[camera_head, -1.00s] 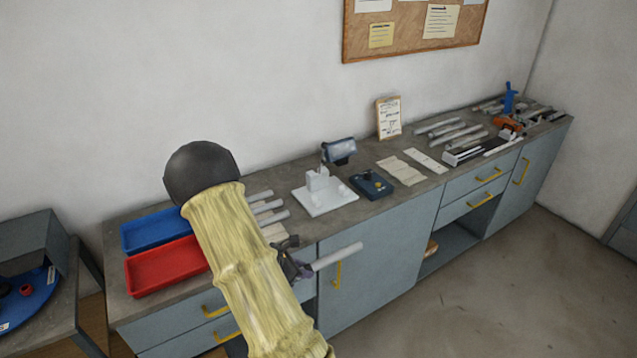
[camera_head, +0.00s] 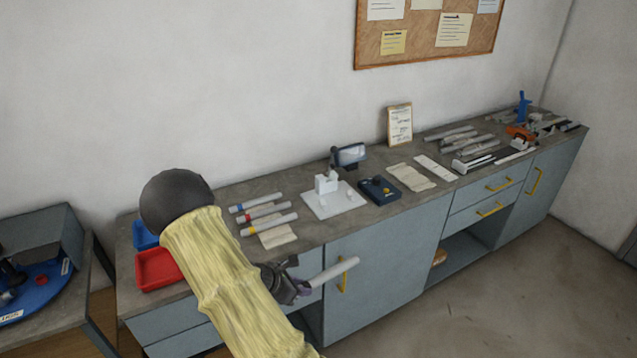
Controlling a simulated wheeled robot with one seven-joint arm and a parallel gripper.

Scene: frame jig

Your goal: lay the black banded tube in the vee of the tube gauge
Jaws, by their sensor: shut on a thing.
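My gripper (camera_head: 297,288) is in front of the bench, shut on a pale grey tube (camera_head: 338,269) that sticks out to the right and slightly up. No black band shows on the visible part of this tube; the gripped end is hidden. The likely tube gauge is a white plate with an upright white block (camera_head: 327,184) on the bench, behind and right of my gripper. Its vee is too small to make out. The held tube is apart from it.
Red (camera_head: 160,270) and blue trays are partly behind my arm. A cupboard front (camera_head: 385,260) stands below.

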